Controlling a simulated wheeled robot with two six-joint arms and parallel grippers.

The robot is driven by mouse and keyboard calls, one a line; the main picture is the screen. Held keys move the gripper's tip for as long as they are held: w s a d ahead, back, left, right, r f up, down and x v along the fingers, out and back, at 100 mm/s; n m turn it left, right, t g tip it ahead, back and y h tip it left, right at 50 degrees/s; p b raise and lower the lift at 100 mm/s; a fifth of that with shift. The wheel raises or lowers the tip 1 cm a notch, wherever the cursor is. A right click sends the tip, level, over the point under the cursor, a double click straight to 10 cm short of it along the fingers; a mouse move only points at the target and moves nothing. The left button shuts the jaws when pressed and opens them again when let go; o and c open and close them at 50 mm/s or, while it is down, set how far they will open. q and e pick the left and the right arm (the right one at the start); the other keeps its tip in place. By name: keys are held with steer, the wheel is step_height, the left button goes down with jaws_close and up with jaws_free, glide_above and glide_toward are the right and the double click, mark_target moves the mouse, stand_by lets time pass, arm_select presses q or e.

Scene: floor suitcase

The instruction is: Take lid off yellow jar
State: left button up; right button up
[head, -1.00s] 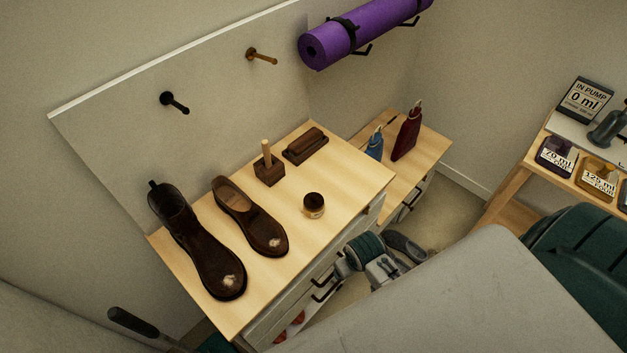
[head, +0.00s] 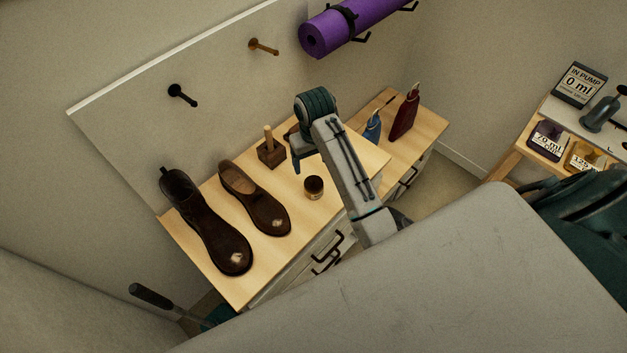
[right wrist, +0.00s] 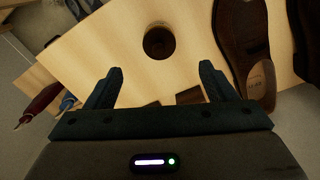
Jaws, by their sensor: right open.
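A small jar (head: 314,189) with a dark brown lid and a pale yellowish label stands on the wooden top, right of the shoes. The lid sits on the jar. From above, the jar is a dark round shape in the right wrist view (right wrist: 159,41). My right gripper (head: 298,168) is above the top, behind and slightly left of the jar, apart from it. In the right wrist view my right gripper (right wrist: 160,75) is open and empty, with the jar ahead of its fingers. My left gripper is not in view.
A dark boot (head: 205,225) and a brown shoe (head: 255,200) stand left of the jar. A wooden block with a peg (head: 271,152) stands behind it. Bare wood lies in front of the jar.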

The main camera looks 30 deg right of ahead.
mark_target(314, 178)
steer(key=shift+w+a+f+b, duration=0.1)
steer(key=shift+w+b, duration=0.3)
steer(key=shift+w, duration=0.25)
step_height(314, 178, down, 2)
steer(key=shift+s+f+b, duration=0.15)
steer(key=shift+f+b, duration=0.1)
steer(key=shift+b, duration=0.75)
steer(key=shift+f+p, duration=0.7)
steer(key=shift+p, duration=0.05)
steer(key=f+p, duration=0.2)
steer(key=f, duration=0.1)
steer(key=f+p, duration=0.1)
steer(key=f, duration=0.1)
steer(key=shift+s+d+f, duration=0.15)
steer(key=shift+d+f, duration=0.05)
steer(key=shift+d, duration=0.05)
steer(key=shift+f, duration=0.2)
steer(key=c, duration=1)
